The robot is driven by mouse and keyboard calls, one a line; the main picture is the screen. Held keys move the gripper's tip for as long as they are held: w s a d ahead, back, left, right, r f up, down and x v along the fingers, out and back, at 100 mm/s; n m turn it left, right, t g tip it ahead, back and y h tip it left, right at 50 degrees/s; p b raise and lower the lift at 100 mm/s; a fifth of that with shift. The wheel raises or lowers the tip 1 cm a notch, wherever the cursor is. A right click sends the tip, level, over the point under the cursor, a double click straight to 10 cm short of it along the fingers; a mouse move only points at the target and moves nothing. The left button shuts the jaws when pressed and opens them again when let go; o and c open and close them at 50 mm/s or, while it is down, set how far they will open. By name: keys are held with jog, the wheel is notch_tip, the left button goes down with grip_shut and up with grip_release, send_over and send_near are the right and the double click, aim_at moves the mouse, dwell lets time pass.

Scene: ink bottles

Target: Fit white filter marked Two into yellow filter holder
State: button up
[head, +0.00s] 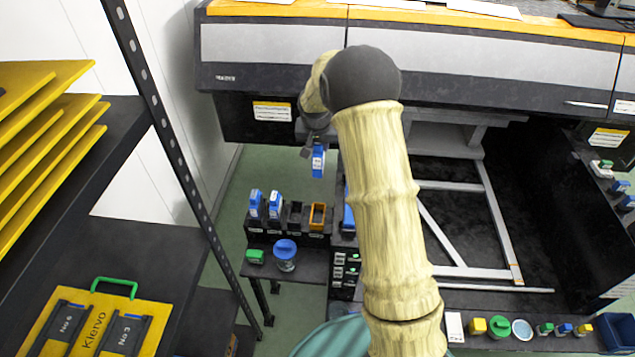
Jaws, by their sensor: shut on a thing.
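The marking on the label is too small to read. A yellow-orange holder (317,216) stands in the rack below the held piece and looks empty. My arm hides part of the rack's right side.
The black rack (262,233) also holds two blue pieces (275,205) and a black holder (295,215). A blue-lidded jar (285,256) and a green-topped item (255,257) stand in front. Yellow shelves (45,140) are at left. The large printer (270,62) spans the back.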

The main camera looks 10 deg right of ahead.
notch_tip(320, 180, down, 14)
jog(key=b, duration=0.8)
jog(key=shift+w+f+b, duration=0.15)
jog(key=shift+b, duration=0.15)
notch_tip(320, 180, down, 7)
jog(key=b, duration=0.4)
jog(key=shift+r, duration=0.2)
jog(key=shift+a, duration=0.1)
jog(key=shift+f+b, duration=1.55)
jog(key=shift+f, duration=0.2)
dwell(0.8)
jog(key=shift+s+f, duration=0.2)
jog(key=shift+f, duration=0.1)
dwell(0.3)
